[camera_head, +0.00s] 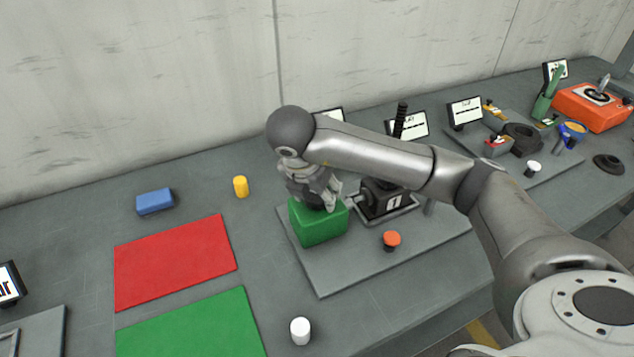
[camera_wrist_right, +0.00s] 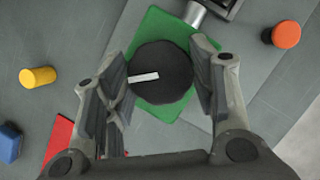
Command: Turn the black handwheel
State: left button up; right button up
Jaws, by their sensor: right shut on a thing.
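The black handwheel (camera_wrist_right: 165,92) is a round dark disc with a white mark on its face, seen from above in the right wrist view. It sits on top of a green block (camera_head: 320,227), which also shows under it in the right wrist view (camera_wrist_right: 148,33). My right gripper (camera_head: 318,194) reaches down over the block, with its two fingers on opposite sides of the handwheel, shut on it. In the head view the gripper mostly hides the wheel. My left gripper is not in view.
A grey base plate (camera_head: 330,282) carries the block, a black device (camera_head: 385,203) with an upright lever, and an orange-red knob (camera_head: 391,238). Yellow (camera_head: 240,186) and white (camera_head: 300,330) cylinders, a blue block (camera_head: 155,201), and red (camera_head: 175,262) and green (camera_head: 190,328) mats lie left.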

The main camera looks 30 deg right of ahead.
jog(key=shift+w+r+m+g+p, duration=0.15)
jog(key=shift+m+g+p, duration=0.15)
jog(key=shift+m+p, duration=0.6)
jog(key=o, duration=1)
jog(key=shift+o, duration=0.2)
jog(key=shift+a+r, duration=0.25)
jog(key=shift+r, duration=0.4)
jog(key=v, duration=1)
jog(key=shift+a, duration=0.25)
jog(key=shift+s, duration=0.25)
